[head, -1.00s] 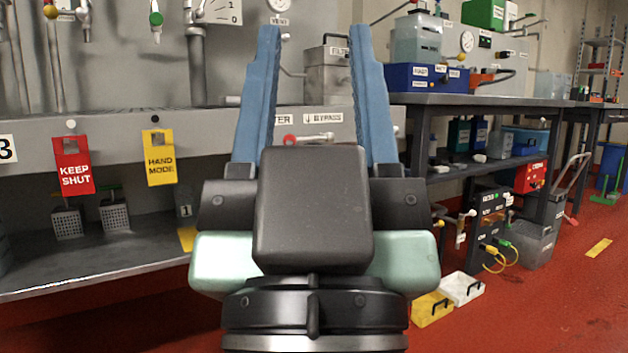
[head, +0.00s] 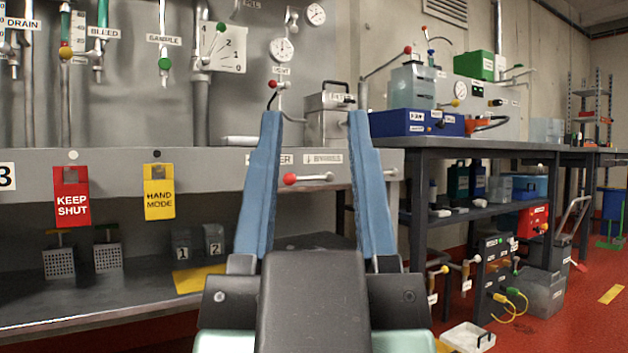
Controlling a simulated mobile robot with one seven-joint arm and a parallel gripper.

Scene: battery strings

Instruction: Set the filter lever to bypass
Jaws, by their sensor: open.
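The filter lever (head: 312,178) is a short metal bar on the front edge of the grey bench. It lies about level, with its red ball knob (head: 290,179) at the left end. Above it are a partly hidden label ending in "ER" and a "BYPASS" label (head: 322,158) with a down arrow. My gripper (head: 315,115) is open and empty, its two blue fingers pointing up in the picture. The lever shows in the gap between the fingers, apparently beyond them. I see no clear contact, and the depth between them is hard to judge.
A red "KEEP SHUT" tag (head: 72,197) and a yellow "HAND MODE" tag (head: 159,193) hang on the bench edge to the left. A grey box (head: 327,128) stands on the bench behind. Another red-knobbed lever (head: 273,85) is above, near the left fingertip.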

